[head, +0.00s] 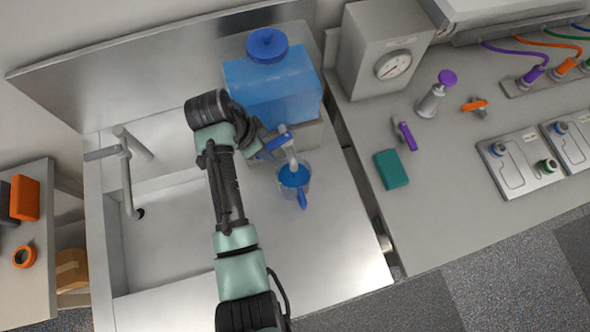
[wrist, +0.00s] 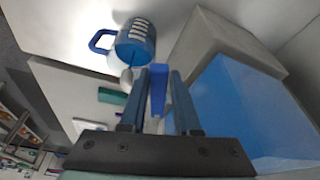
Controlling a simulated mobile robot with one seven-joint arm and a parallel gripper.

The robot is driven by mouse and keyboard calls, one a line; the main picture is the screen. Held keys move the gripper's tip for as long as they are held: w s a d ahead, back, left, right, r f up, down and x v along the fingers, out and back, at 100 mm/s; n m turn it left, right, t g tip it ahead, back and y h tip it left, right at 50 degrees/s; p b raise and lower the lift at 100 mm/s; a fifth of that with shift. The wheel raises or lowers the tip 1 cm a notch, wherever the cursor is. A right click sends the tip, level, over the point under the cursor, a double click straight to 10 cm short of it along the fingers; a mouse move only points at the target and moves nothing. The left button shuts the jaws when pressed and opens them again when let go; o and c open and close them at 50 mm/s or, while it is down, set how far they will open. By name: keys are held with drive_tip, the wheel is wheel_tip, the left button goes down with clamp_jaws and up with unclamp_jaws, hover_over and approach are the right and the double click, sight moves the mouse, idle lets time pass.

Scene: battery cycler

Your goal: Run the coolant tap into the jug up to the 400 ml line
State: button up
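The coolant tank (head: 272,90), translucent blue with a blue cap, stands at the back on a grey block. Its tap (head: 290,157) has a blue lever (head: 279,143). The jug (head: 294,180), clear with a blue handle, stands under the spout and holds blue liquid. In the wrist view, white marks show on the jug (wrist: 136,42), and a thin blue stream appears to reach it; the exact level is unreadable. My gripper (head: 264,150) is at the lever. In the wrist view, its fingers (wrist: 159,85) straddle the lever (wrist: 158,92), with narrow gaps showing beside it.
A sink with a faucet (head: 125,170) lies left of my arm. To the right, across a gap, the bench holds a gauge box (head: 382,55), a teal block (head: 391,169), a purple-handled item (head: 405,135) and a purple-topped valve (head: 435,95). The counter in front of the jug is clear.

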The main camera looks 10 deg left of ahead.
drive_tip(key=m, duration=0.1)
drive_tip(key=w+a+m+b, duration=0.1)
drive_tip(key=m, duration=0.1)
drive_tip(key=shift+w+g+h, duration=0.15)
drive_tip(key=shift+g+h, duration=0.15)
drive_tip(key=shift+g, duration=0.1)
drive_tip(key=shift+w+a, duration=0.15)
drive_tip(key=shift+w, duration=0.05)
drive_tip(key=shift+o, duration=1.2)
